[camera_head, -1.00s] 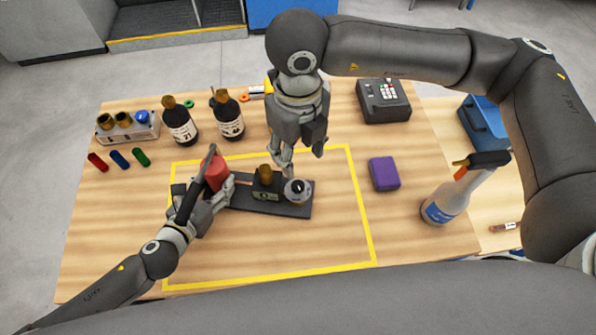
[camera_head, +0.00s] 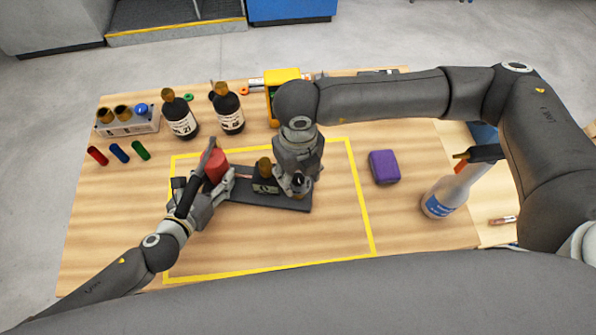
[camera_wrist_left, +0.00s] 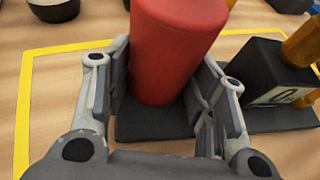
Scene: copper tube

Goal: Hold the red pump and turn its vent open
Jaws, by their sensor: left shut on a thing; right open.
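The red pump (camera_head: 217,165) stands at the left end of a dark base plate (camera_head: 250,199) inside the yellow outline. My left gripper (camera_head: 212,188) is shut on its red body; in the left wrist view the red body (camera_wrist_left: 172,50) sits between the two fingers (camera_wrist_left: 165,90). A dark block with a brass top (camera_head: 265,178) stands mid-plate. A round knob (camera_head: 299,184) is at the plate's right end, partly hidden by my right gripper (camera_head: 294,190). The right gripper is open, pointing down at the knob; whether it touches is hidden.
A purple box (camera_head: 384,167) lies right of the outline. A white spray bottle (camera_head: 443,200) stands farther right. Two dark bottles (camera_head: 180,118) (camera_head: 228,112) and a rack (camera_head: 128,122) stand at the back left. A yellow holder (camera_head: 283,76) is behind my right arm. The front of the outlined area is clear.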

